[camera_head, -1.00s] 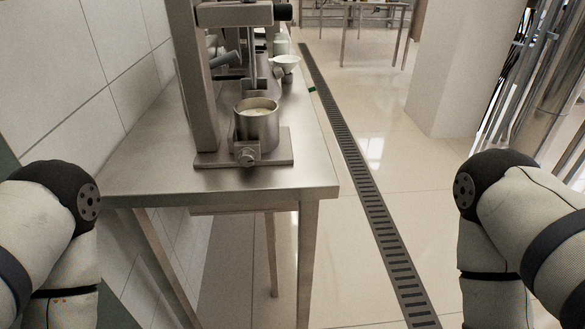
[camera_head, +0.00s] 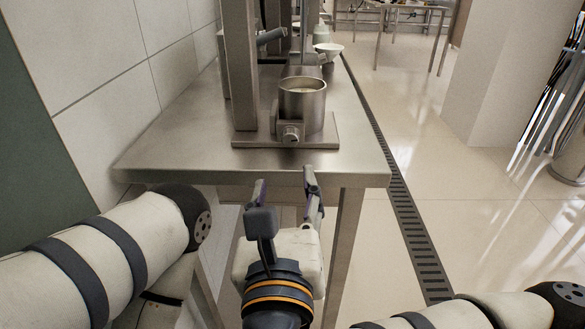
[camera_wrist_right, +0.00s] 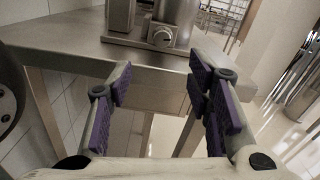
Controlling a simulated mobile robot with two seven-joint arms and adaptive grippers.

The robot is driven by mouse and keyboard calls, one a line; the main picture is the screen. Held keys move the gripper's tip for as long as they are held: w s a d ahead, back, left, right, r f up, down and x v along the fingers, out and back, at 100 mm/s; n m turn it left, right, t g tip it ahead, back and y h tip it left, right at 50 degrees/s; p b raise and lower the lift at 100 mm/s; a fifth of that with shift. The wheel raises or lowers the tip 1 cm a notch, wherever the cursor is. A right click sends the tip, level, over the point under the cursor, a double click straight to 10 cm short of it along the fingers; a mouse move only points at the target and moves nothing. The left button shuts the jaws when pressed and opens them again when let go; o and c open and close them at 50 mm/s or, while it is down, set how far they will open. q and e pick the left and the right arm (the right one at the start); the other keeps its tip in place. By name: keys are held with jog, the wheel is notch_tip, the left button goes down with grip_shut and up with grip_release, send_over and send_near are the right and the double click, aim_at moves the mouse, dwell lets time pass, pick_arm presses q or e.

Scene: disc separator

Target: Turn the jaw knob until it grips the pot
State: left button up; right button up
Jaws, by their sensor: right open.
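The metal pot (camera_head: 303,97), with pale contents, stands on the base plate of the steel stand. The jaw knob (camera_head: 291,134) is the small round knob on the stand's front, just below the pot. It also shows at the top of the right wrist view (camera_wrist_right: 161,37). Whether the jaw touches the pot cannot be told. My right gripper (camera_head: 286,184) is open and empty, its fingers pointing forward at the table's front edge, short of the knob. Its purple-padded fingers (camera_wrist_right: 160,86) show spread apart in the wrist view. My left gripper is out of view.
The steel table (camera_head: 190,150) has a front edge close to my right fingers. The stand's upright column (camera_head: 240,70) rises left of the pot. A white bowl (camera_head: 329,48) stands behind. A tiled wall is at the left; open floor with a drain grate (camera_head: 405,210) lies right.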

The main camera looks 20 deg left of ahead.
aim_at(290, 139)
jog(key=x, duration=1.2)
jog(key=shift+w+d+r, duration=0.1)
jog(key=shift+d+r, duration=0.05)
jog(key=shift+r, duration=0.05)
jog(key=shift+c, duration=0.2)
grip_shut()
